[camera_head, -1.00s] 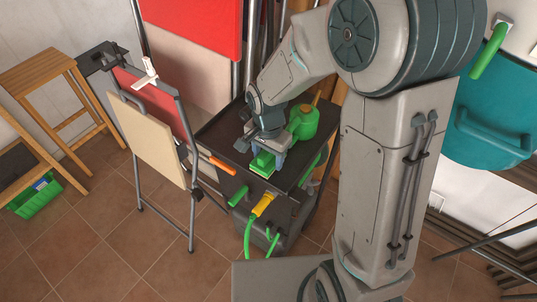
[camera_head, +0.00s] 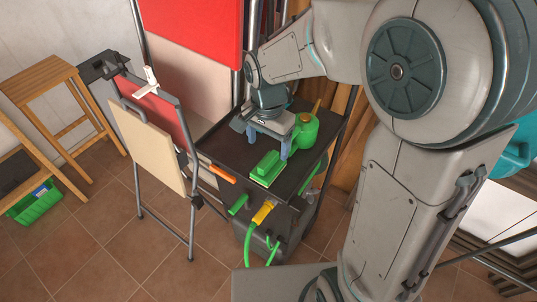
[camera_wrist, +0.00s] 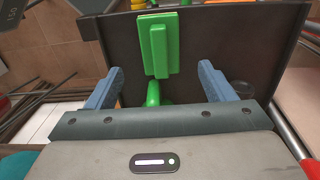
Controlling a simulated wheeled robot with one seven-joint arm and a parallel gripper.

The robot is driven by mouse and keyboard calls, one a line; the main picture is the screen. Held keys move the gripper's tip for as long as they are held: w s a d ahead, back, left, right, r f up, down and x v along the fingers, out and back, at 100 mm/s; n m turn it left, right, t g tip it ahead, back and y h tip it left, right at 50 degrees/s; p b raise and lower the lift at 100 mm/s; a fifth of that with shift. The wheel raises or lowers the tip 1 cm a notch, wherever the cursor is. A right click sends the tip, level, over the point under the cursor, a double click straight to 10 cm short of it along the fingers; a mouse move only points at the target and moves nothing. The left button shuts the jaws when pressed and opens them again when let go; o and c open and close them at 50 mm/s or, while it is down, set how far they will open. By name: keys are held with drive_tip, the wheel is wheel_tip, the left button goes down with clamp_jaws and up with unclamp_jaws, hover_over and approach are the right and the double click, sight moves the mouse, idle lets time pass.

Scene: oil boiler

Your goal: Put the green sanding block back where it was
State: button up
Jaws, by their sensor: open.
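The green sanding block (camera_head: 266,167) lies on the dark top of the cart (camera_head: 222,152), near its front edge. It also shows in the wrist view (camera_wrist: 157,46), lying flat beyond the fingertips and roughly between their lines. My gripper (camera_head: 268,146) is open and empty above the cart top, behind the block and apart from it. Its two blue fingers show spread wide in the wrist view (camera_wrist: 158,80).
A green oil can (camera_head: 303,131) stands on the cart, right of my gripper. An orange-handled tool (camera_head: 222,174) is at the cart's left front edge. The cart top's front left area is bare.

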sight(268, 160)
drive_tip(key=s+d+r+n+t, duration=0.1)
drive_tip(key=s+d+r+n, duration=0.2)
drive_tip(key=s+d, duration=0.3)
drive_tip(key=s+d+r+n+t, duration=0.1)
drive_tip(key=s+d+r+n, duration=0.2)
drive_tip(key=s+d, duration=0.3)
drive_tip(key=shift+n+t, duration=0.4)
drive_tip(key=shift+n, duration=0.3)
drive_tip(key=shift+d, duration=0.1)
